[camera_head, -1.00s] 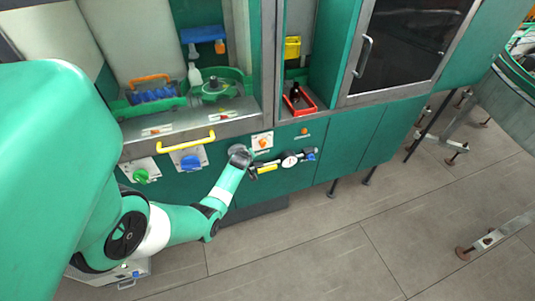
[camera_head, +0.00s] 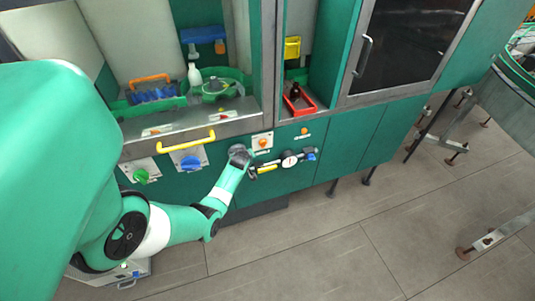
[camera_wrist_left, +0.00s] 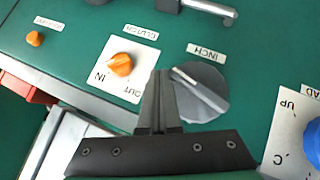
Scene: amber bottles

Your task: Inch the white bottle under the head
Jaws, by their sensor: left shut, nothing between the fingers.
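The white bottle (camera_head: 194,75) stands upright in the machine's bay in the head view, below and slightly left of the middle of the blue head (camera_head: 204,35). My left gripper (camera_head: 240,155) is at the front panel, over the grey INCH knob, which it mostly hides in the head view. In the left wrist view, my left gripper's fingers (camera_wrist_left: 160,100) are shut and empty. Their tips are beside the left edge of the grey INCH knob (camera_wrist_left: 202,92); I cannot tell whether they touch it. My right gripper is not in view.
The orange CLUTCH knob (camera_wrist_left: 121,65) sits close to the fingers. The blue HEAD knob (camera_head: 190,161), a yellow handle (camera_head: 182,143) and a gauge fixture (camera_head: 290,160) are also on the panel. A red tray (camera_head: 300,107) holds a dark bottle (camera_head: 295,91).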

